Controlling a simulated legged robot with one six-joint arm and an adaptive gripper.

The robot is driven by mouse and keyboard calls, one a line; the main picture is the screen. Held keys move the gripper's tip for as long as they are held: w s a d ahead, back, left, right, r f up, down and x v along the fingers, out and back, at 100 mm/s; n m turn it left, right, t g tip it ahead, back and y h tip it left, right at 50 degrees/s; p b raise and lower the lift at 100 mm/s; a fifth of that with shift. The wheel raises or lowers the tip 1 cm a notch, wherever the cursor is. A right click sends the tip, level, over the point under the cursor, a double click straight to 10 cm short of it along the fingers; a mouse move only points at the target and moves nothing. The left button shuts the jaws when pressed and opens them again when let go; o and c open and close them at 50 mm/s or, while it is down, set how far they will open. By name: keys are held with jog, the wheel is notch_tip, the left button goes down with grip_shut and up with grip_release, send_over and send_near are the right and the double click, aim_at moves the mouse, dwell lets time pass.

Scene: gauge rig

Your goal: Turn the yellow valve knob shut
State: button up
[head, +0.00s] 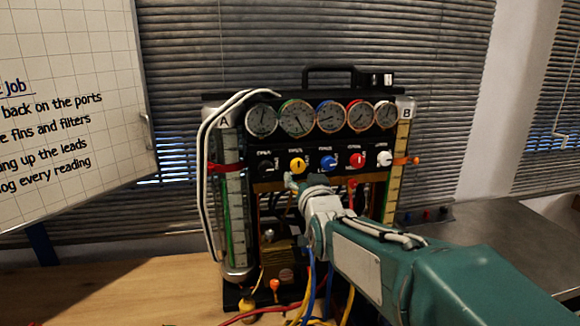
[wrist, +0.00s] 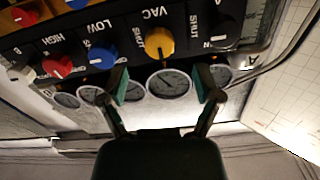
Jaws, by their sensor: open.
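The yellow valve knob (head: 297,164) sits on the black panel of the gauge rig, in a row of knobs below the gauges. In the wrist view, which is upside down, the yellow knob (wrist: 160,43) is beside the words SHUT and VAC. My gripper (wrist: 163,75) is open and empty, its two fingers apart to either side of the knob's line. The fingertips appear short of the knob, with no contact visible. In the head view my gripper (head: 303,182) is just below the yellow knob, partly hidden by my wrist.
A black knob (wrist: 224,30) and a blue knob (wrist: 101,55) flank the yellow one closely. Red (head: 356,161) and white (head: 384,158) knobs are farther right. Several round gauges (head: 297,118) sit above. White hoses (head: 206,170) run down the left side; coloured leads lie below.

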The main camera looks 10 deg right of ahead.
aim_at(298, 168)
jog(key=w, duration=0.6)
jog(key=shift+w, duration=0.4)
grip_shut()
